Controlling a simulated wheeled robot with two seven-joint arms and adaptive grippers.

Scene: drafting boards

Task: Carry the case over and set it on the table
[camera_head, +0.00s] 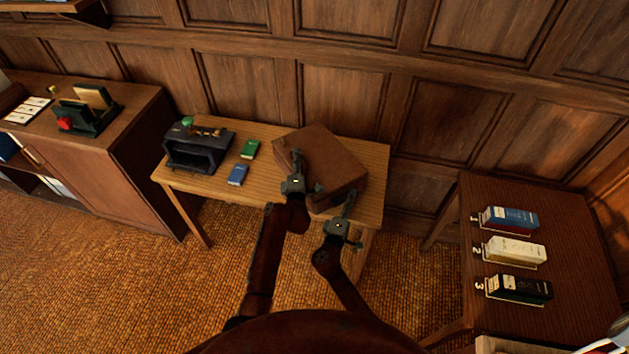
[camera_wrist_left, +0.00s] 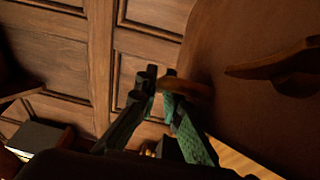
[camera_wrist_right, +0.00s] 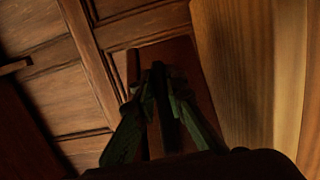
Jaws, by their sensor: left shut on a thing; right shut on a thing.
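The brown case (camera_head: 335,160) is over the right part of the light wooden table (camera_head: 375,155). I cannot tell whether its underside touches the tabletop. My left gripper (camera_head: 297,168) is shut on a handle at the case's near left side; the left wrist view shows the case (camera_wrist_left: 245,75) beside the fingers (camera_wrist_left: 165,95). My right gripper (camera_head: 347,207) is shut on the case's near right side. In the right wrist view its fingers (camera_wrist_right: 160,90) are close together against the dark case (camera_wrist_right: 190,75), and the exact grip is in shadow.
On the table's left half are a dark machine (camera_head: 197,148), a green book (camera_head: 250,149) and a blue book (camera_head: 237,175). A cabinet (camera_head: 130,130) stands left. A dark side table (camera_head: 570,200) with several numbered boxes stands right. The panelled wall is behind.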

